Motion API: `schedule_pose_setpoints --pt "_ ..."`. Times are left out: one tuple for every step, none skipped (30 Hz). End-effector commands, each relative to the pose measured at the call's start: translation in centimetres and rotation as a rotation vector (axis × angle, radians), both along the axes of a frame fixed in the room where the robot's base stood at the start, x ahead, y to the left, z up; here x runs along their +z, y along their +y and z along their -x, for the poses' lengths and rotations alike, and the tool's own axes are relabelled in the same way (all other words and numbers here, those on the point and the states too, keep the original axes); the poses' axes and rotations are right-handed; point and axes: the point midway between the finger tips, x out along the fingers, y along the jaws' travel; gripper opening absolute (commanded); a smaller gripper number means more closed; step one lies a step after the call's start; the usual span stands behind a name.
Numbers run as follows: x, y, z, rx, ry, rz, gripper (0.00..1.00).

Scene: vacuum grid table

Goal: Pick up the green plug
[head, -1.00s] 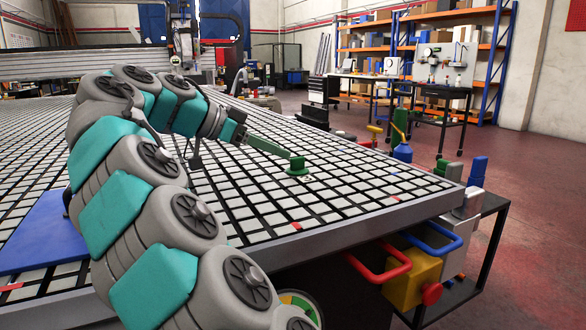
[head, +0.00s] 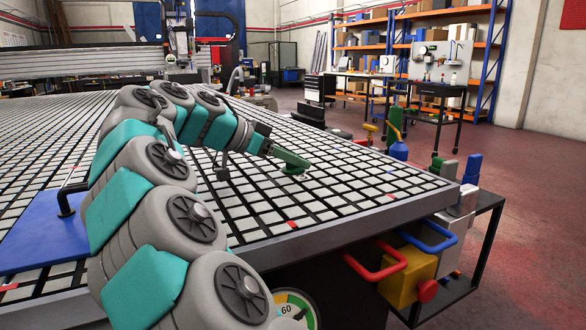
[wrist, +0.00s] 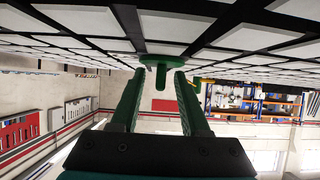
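The green plug (head: 296,174) stands on the grid table near its right side, partly hidden behind my gripper (head: 290,161) in the head view. In the wrist view, which looks upside down, the plug shows as a round green disc (wrist: 163,59) against the grid with a short stem toward me. My gripper's two green fingers (wrist: 160,73) are open, one on each side of the stem. Gaps show between stem and fingers, so it is not clamped. How deep the stem sits between the fingertips is hard to tell.
The grid table (head: 390,187) is flat and clear around the plug. A blue plate (head: 45,232) with a black handle lies on the left. Red (head: 375,268) and blue (head: 430,241) handles stick out below the table's near right edge.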

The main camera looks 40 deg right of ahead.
Motion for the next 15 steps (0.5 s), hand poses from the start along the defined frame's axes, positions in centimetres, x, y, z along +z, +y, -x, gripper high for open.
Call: schedule_pose_setpoints --pt "0.0 0.01 0.0 0.0 0.0 0.0 0.39" --pt "0.01 0.02 0.0 0.0 0.0 0.0 0.35" --pt "0.01 0.02 0.0 0.0 0.0 0.0 0.31" --pt "0.0 0.01 0.0 0.0 0.0 0.0 0.27" --pt "0.0 0.02 -0.01 0.0 0.0 0.0 0.24" --pt "0.0 0.02 -0.01 0.0 0.0 0.0 0.19" --pt "0.0 0.02 0.0 0.0 0.0 0.0 0.16" --pt "0.01 0.03 0.0 0.0 0.0 0.0 0.13" --pt "0.01 0.03 0.0 0.0 0.0 0.0 0.08" --pt "0.01 0.03 0.0 0.0 0.0 0.0 0.05" --pt "0.01 0.03 0.0 0.0 0.0 0.0 0.01" --pt "0.01 0.03 0.0 0.0 0.0 0.0 0.0" --pt "0.01 0.03 0.0 0.0 0.0 0.0 0.0" --pt "0.01 0.03 0.0 0.0 0.0 0.0 0.0" --pt "0.01 0.03 0.0 0.0 0.0 0.0 0.0"
